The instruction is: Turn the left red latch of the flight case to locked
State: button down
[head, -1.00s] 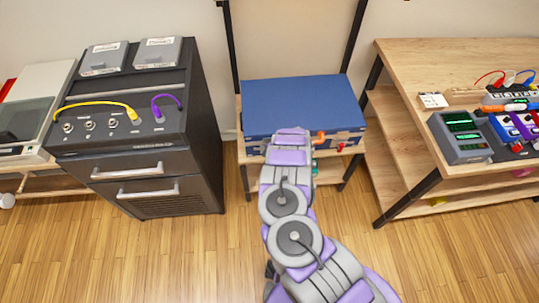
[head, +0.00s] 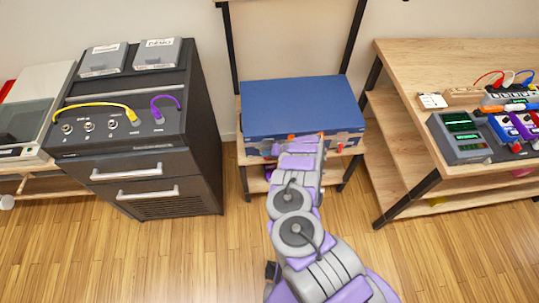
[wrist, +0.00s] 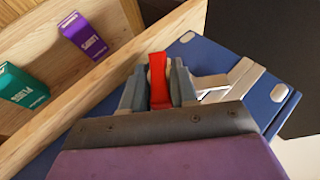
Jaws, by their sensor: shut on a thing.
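The blue flight case (head: 300,105) sits with its lid down on a wooden shelf stand. In the wrist view its blue side (wrist: 205,58) shows behind the fingers, with pale metal fittings (wrist: 285,92). My gripper (head: 305,140) is at the front face of the case. In the wrist view my gripper (wrist: 159,88) is shut on a red latch (wrist: 158,78), which stands between the two grey fingers, its length running along them. I cannot tell whether the latch is locked.
A purple box (wrist: 84,37) and a green box (wrist: 22,85) lie on the shelf board below the case. A black rack cabinet (head: 140,140) stands left. A wooden bench (head: 425,60) with pedals stands right. The floor between is clear.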

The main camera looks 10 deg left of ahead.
jog(key=c, duration=1)
grip_release()
jog(key=shift+o, duration=0.2)
jog(key=p+v, duration=0.5)
jog(key=v, duration=1.2)
jog(key=shift+d, duration=0.2)
